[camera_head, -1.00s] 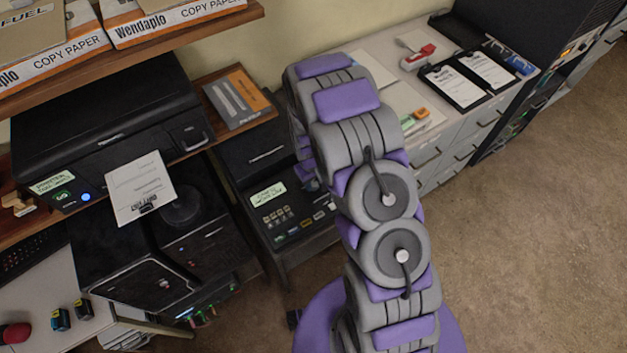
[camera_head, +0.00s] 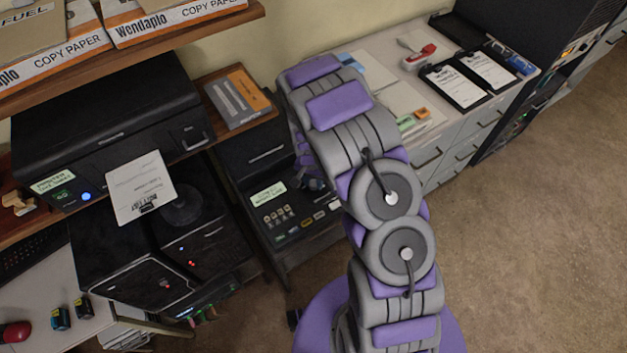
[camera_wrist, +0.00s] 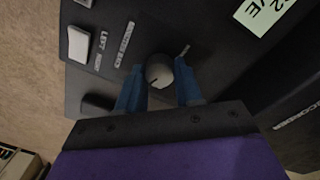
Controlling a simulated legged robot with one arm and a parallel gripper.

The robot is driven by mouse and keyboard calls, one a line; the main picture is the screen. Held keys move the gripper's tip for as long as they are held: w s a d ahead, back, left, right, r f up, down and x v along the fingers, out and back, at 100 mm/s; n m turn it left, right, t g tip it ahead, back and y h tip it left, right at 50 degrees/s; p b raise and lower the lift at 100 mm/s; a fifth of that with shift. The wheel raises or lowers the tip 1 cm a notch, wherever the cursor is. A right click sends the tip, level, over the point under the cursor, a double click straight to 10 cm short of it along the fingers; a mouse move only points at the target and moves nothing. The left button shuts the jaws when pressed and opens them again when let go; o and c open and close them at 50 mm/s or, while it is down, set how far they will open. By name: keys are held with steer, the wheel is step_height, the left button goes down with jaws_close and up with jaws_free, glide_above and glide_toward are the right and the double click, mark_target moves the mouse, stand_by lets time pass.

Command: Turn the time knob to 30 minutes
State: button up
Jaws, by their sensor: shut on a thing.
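In the wrist view the time knob (camera_wrist: 159,71) is a round grey knob with a dark pointer line, on a black console panel (camera_wrist: 205,50). My gripper (camera_wrist: 160,88) has its two blue fingers on either side of the knob and is shut on it. The pointer line runs slantwise across the knob's face. I cannot read any minute marks around it. In the head view the console (camera_head: 300,222) stands left of my arm, with several buttons and a pale green label.
A black printer (camera_head: 110,135) stands on the wooden shelf to the left, with a paper sheet (camera_head: 141,187) hanging in front. A grey cabinet (camera_head: 450,140) with clipboards (camera_head: 454,86) stands to the right. The carpet floor (camera_head: 530,240) at the right is clear.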

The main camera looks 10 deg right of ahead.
mark_target(311, 181)
steer(key=shift+w+r+m, duration=0.1)
steer(key=shift+w+m, duration=0.15)
steer(key=shift+m, duration=0.85)
steer(key=o, duration=1)
steer(key=shift+s, duration=0.1)
steer(key=shift+o, duration=0.2)
step_height(311, 181, up, 17)
steer(key=p, duration=0.1)
steer(key=shift+w+a, duration=0.35)
steer(key=shift+a, duration=0.05)
